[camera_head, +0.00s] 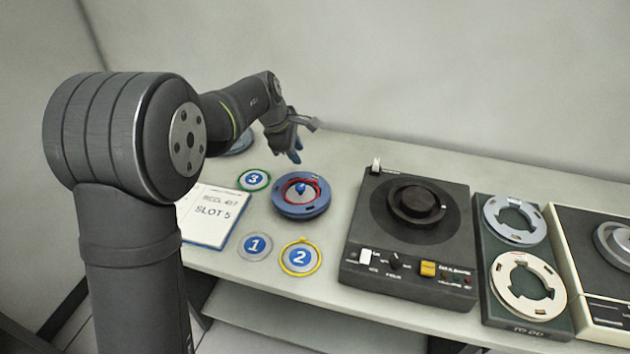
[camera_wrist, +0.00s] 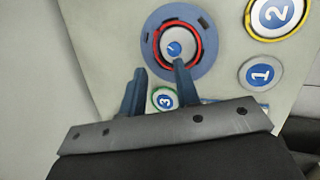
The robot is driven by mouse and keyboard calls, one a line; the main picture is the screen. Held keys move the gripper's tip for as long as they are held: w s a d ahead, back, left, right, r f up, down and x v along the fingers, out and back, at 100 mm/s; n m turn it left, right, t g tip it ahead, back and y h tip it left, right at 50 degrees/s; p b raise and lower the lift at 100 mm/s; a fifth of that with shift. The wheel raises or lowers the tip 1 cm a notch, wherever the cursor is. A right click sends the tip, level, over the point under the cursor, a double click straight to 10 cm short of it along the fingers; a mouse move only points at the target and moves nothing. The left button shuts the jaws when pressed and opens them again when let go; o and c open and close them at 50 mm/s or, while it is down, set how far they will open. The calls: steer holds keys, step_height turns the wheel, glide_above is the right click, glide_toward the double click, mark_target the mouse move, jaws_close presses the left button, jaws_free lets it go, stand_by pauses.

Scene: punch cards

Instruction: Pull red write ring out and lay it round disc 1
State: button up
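The red write ring (camera_head: 316,184) lies in the blue reel (camera_head: 302,208), around its hub. The ring (camera_wrist: 201,40) and the blue reel (camera_wrist: 205,65) also show in the wrist view. Disc 1 (camera_head: 255,245) is a blue-centred disc with a pale rim, lying bare on the table; it also shows in the wrist view (camera_wrist: 261,74). My gripper (camera_head: 296,154) is above the table, just behind the reel. In the wrist view its two blue fingers (camera_wrist: 158,75) are apart with nothing between them; the right fingertip overlaps the reel's near part in the picture.
Disc 2 (camera_head: 300,257) has a yellow ring round it and disc 3 (camera_head: 254,180) a green one. A dark tape deck (camera_head: 408,230) stands to the right, with a tray of reels (camera_head: 485,205) beyond.

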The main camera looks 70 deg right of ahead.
mark_target(314, 182)
steer(key=d+f+n, duration=0.1)
steer(key=f+n, duration=0.1)
steer(key=d+f+n, duration=0.1)
steer(key=f+n, duration=0.1)
steer(key=n, duration=0.1)
steer(key=d+f+n, duration=0.1)
steer(key=f+n, duration=0.1)
steer(key=n, duration=0.1)
steer(key=shift+w+d+f+g, duration=0.1)
steer(key=shift+w+f+g, duration=0.05)
steer(key=shift+f+g, duration=0.2)
steer(key=shift+x, duration=4.5)
jaws_close()
